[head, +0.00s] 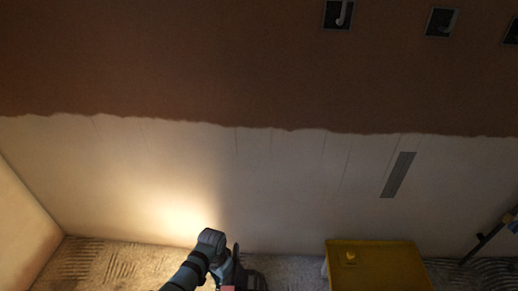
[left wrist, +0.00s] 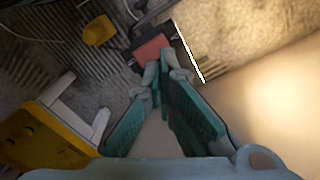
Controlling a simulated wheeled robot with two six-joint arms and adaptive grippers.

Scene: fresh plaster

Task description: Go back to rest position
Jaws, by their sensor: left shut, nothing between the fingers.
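My left gripper (head: 226,274) is low in the head view, in front of the wall's foot, at the end of my blue-grey arm. In the left wrist view its teal fingers (left wrist: 164,72) are shut, with nothing seen between them. Just beyond the fingertips is a dark block with a red top (left wrist: 152,50) and a bright white edge. It looks like a lamp. I cannot tell whether the fingers touch it. My right gripper is not in view.
The wall has brown plaster (head: 200,65) above and pale boards (head: 290,185) below, lit at lower left. A yellow platform (head: 390,258) stands right of my gripper. A yellow item (left wrist: 98,30) shows in the wrist view. A dark stand-like object (head: 490,238) is far right.

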